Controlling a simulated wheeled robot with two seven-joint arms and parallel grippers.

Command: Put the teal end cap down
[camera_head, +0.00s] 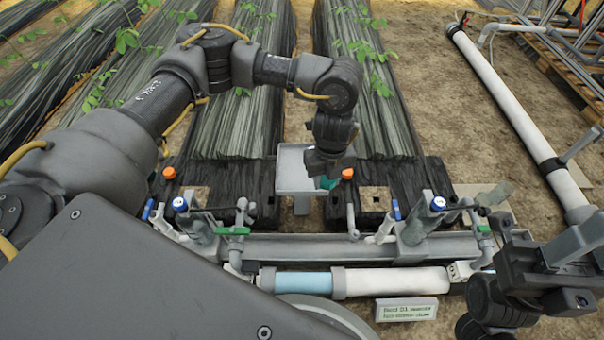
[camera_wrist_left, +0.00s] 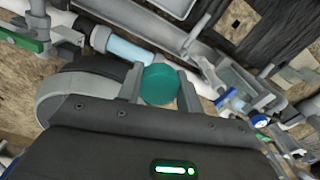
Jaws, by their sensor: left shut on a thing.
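The teal end cap (camera_wrist_left: 160,84) is a round disc held between the two grey fingers of my left gripper (camera_wrist_left: 158,88) in the left wrist view. In the head view, the left gripper (camera_head: 322,172) points down by the right side of a small grey tray (camera_head: 290,155), with a sliver of the teal cap (camera_head: 328,183) showing below it. I cannot tell whether the cap touches anything below. My right gripper (camera_head: 560,250) is at the lower right of the head view, away from the cap; its finger gap is unclear.
Below the tray runs a grey channel (camera_head: 330,246) with blue-capped valves and green handles. Orange caps (camera_head: 347,174) stand close by. A white and blue pipe (camera_head: 395,282) lies in front, beside a label plate (camera_head: 406,309). A long white pipe (camera_head: 500,90) lies at right on open soil.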

